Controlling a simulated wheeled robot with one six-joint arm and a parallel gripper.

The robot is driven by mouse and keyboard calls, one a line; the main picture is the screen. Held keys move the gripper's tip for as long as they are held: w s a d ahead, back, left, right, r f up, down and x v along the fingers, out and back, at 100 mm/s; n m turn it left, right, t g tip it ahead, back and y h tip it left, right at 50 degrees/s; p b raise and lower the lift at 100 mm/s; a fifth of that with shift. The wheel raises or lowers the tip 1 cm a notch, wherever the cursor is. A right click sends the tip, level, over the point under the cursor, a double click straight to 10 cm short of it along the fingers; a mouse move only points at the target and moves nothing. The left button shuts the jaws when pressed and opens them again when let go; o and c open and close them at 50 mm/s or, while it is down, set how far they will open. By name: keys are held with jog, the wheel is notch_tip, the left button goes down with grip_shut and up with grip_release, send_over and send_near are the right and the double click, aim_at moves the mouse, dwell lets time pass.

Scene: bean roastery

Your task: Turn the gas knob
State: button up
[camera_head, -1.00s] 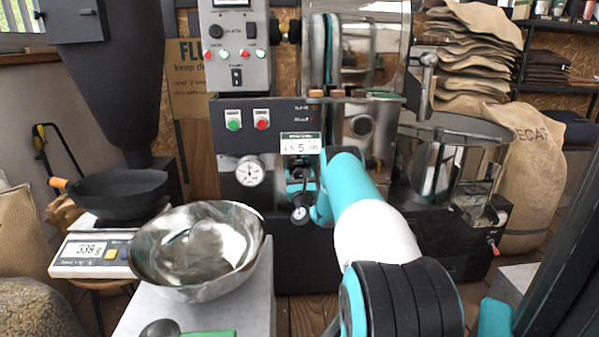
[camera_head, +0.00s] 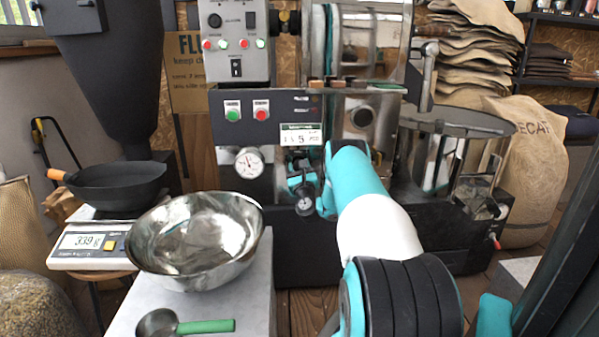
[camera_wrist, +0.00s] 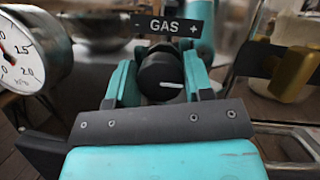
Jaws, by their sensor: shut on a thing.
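The gas knob (camera_wrist: 160,77) is a round black knob with a white pointer line, seen in the wrist view below a dark "GAS +" label (camera_wrist: 172,26). Its pointer line lies nearly level, towards the right of the picture. My gripper (camera_wrist: 157,82) has its two teal fingers on either side of the knob, shut on it. In the head view my gripper (camera_head: 303,184) is at the front of the roaster, below the small display (camera_head: 301,135). The knob itself cannot be made out there.
A white pressure gauge (camera_head: 249,163) sits just left of my gripper, also large in the wrist view (camera_wrist: 22,60). A steel bowl (camera_head: 160,252) and a green-handled scoop (camera_head: 205,326) are on the grey stand at front left. A scale (camera_head: 84,247) is beyond.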

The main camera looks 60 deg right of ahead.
jog(key=n+y, duration=0.1)
jog(key=n, duration=0.2)
jog(key=n+t+y+b, duration=0.1)
jog(key=n, duration=0.2)
jog(key=shift+y, duration=0.4)
jog(key=n+y, duration=0.1)
jog(key=n, duration=0.2)
jog(key=n+y, duration=0.1)
jog(key=n, duration=0.2)
jog(key=shift+r+p, duration=0.1)
jog(key=shift+p, duration=0.2)
jog(key=n+y+p, duration=0.1)
jog(key=n, duration=0.1)
jog(key=n+y+p, duration=0.1)
jog(key=n, duration=0.1)
jog(key=shift+n+g, duration=0.3)
jog(key=shift+n, duration=0.1)
jog(key=shift+n+g+y+p, duration=0.4)
jog(key=shift+n+g+p, duration=0.4)
jog(key=shift+n, duration=1.2)
jog(key=o, duration=0.9)
jog(key=shift+f, duration=0.2)
